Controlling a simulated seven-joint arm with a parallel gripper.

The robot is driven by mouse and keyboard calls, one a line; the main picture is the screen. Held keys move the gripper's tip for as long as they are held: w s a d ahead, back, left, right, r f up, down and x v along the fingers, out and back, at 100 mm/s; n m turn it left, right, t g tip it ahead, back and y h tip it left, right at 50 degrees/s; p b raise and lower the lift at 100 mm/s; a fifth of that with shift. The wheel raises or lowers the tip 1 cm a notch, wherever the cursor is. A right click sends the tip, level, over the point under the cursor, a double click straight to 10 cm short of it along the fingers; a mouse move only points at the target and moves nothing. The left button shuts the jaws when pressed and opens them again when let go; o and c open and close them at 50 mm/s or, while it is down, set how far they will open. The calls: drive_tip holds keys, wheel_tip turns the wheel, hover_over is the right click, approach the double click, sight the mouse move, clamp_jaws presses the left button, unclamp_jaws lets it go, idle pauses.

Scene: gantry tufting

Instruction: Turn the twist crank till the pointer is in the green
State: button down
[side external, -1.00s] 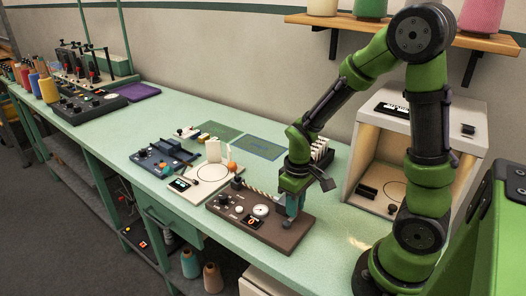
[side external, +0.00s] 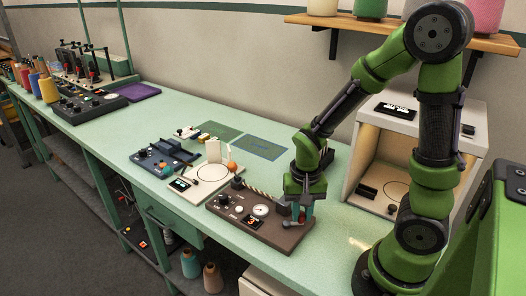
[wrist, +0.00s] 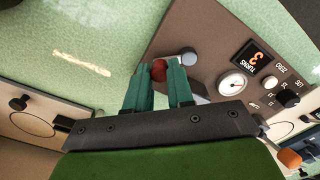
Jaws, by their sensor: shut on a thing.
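The brown twist device (side external: 285,238) sits on the bench. Its white round dial (side external: 261,210) also shows in the wrist view (wrist: 233,86); its pointer and any green band are too small to read. The turns display (wrist: 249,60) shows an orange 3. A pale twisted cord (side external: 262,194) runs along the back of the device. My gripper (wrist: 160,76), with teal fingers, is shut on the red-brown crank knob (wrist: 159,69) at the device's right end. A grey metal piece (wrist: 188,57) shows beside the knob. In the side view my gripper (side external: 302,222) hides most of the crank.
A cream panel with an orange ball knob (side external: 232,167) and a blue device (side external: 163,158) stand to the left. An open white booth (side external: 404,128) stands at the right, behind my arm. Bare bench lies in front of the booth.

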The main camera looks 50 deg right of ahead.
drive_tip(key=m, duration=0.2)
drive_tip(key=a+m, duration=0.1)
drive_tip(key=shift+s+m, duration=0.25)
drive_tip(key=shift+m, duration=0.15)
drive_tip(key=m, duration=0.2)
drive_tip(key=a+m, duration=0.1)
drive_tip(key=m, duration=0.1)
drive_tip(key=shift+s+a+m, duration=0.15)
drive_tip(key=shift+a+m, duration=0.05)
drive_tip(key=shift+m, duration=0.1)
drive_tip(key=m, duration=0.2)
drive_tip(key=a+m, duration=0.1)
drive_tip(key=m, duration=0.1)
drive_tip(key=shift+w+a, duration=0.2)
drive_tip(key=shift+w+a+m, duration=0.15)
drive_tip(key=shift+a+m, duration=0.1)
drive_tip(key=shift+m, duration=0.8)
drive_tip(key=shift+w+a+m, duration=0.15)
drive_tip(key=shift+a+m, duration=0.1)
drive_tip(key=shift+m, duration=0.8)
drive_tip(key=c, duration=1)
unclamp_jaws()
drive_tip(key=shift+r, duration=0.1)
